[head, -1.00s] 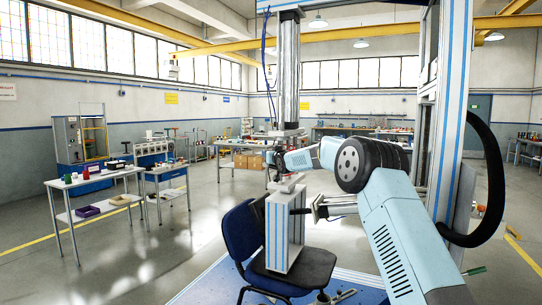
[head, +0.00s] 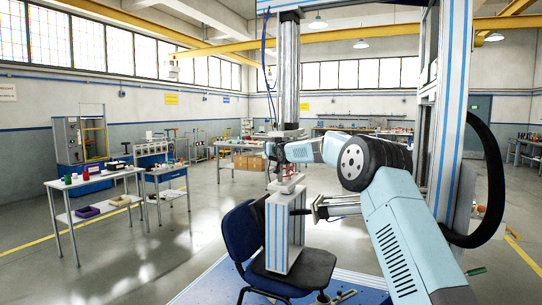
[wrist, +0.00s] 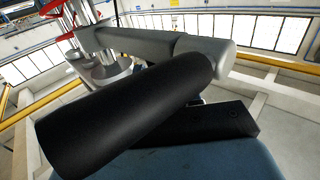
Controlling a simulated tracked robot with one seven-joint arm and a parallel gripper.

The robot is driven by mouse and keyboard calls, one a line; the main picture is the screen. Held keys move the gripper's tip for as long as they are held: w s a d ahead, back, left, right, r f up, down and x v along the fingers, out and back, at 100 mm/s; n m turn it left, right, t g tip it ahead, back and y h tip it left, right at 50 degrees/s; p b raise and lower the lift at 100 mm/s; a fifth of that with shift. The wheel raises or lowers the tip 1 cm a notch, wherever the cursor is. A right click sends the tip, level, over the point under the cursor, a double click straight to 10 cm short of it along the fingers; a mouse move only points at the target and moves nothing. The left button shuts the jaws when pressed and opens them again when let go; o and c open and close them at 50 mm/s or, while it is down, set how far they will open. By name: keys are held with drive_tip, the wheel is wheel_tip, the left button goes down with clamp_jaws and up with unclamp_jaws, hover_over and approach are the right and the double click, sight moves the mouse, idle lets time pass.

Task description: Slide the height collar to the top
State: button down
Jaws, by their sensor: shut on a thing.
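The test column (head: 289,70) stands upright above the office chair (head: 243,240). My gripper (head: 273,155) is at the lower end of this column, above the pale loading block (head: 286,232). It is shut at the height collar, which is small and largely hidden by my arm in the head view. The finger contact is not clear. In the wrist view, a large black cylinder (wrist: 125,115) and a grey bar (wrist: 140,43) fill the middle. Metal fittings with red parts (wrist: 88,45) show at the upper left.
A blue-striped frame post (head: 448,120) stands right of the column. A horizontal metal rod (head: 335,206) reaches towards the block from the right. Two work tables (head: 95,185) stand at the left. The floor between them and the chair is clear.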

drive_tip(key=shift+r, duration=1.15)
drive_tip(key=c, duration=1.1)
unclamp_jaws()
drive_tip(key=shift+o, duration=1.2)
drive_tip(key=shift+f, duration=0.2)
